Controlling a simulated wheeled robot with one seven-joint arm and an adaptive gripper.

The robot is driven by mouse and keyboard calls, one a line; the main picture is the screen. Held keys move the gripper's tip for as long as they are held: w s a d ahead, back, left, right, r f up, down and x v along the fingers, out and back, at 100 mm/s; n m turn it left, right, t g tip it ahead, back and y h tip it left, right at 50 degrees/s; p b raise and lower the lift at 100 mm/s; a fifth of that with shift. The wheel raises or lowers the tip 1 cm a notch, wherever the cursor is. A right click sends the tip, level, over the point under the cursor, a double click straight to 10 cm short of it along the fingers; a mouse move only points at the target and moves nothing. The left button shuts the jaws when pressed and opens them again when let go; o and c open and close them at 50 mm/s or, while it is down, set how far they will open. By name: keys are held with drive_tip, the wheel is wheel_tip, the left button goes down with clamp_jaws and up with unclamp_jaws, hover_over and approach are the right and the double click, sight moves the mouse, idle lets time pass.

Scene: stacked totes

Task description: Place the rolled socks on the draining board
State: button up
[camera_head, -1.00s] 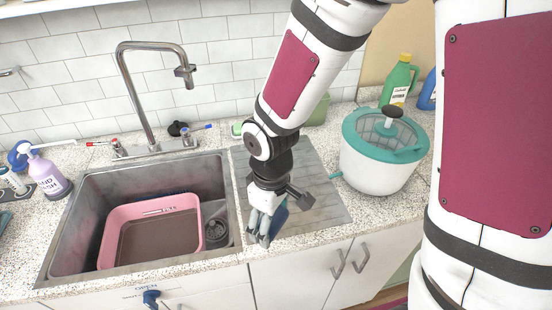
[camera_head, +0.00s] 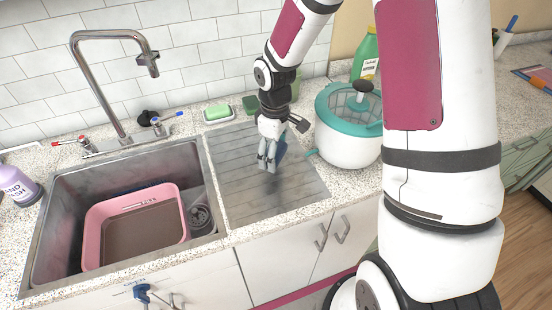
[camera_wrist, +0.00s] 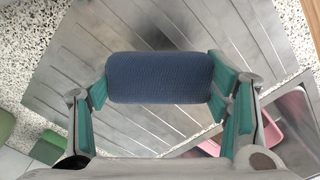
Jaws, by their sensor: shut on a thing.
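The rolled socks (camera_wrist: 160,78) are a dark blue roll held between the green-padded fingers of my gripper (camera_wrist: 162,95) in the wrist view. In the head view my gripper (camera_head: 268,163) points down over the middle of the draining board (camera_head: 235,190), shut on the socks (camera_head: 281,150), which show partly behind the fingers. The draining board is a grey grooved metal sheet right of the sink, and it fills most of the wrist view (camera_wrist: 75,100). I cannot tell whether the socks touch the board.
The sink (camera_head: 60,200) holds a pink tub (camera_head: 92,235) at left. A white and teal salad spinner (camera_head: 345,140) stands right of the board. A soap dish (camera_head: 218,113) and green sponge lie behind it. The board's front part is bare.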

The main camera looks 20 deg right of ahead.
drive_tip(key=shift+w+d, duration=0.15)
drive_tip(key=shift+f+p, duration=0.3)
drive_tip(key=shift+f, duration=1.45)
drive_tip(key=shift+f, duration=0.15)
drive_tip(key=o, duration=1.2)
drive_tip(key=shift+c, duration=0.2)
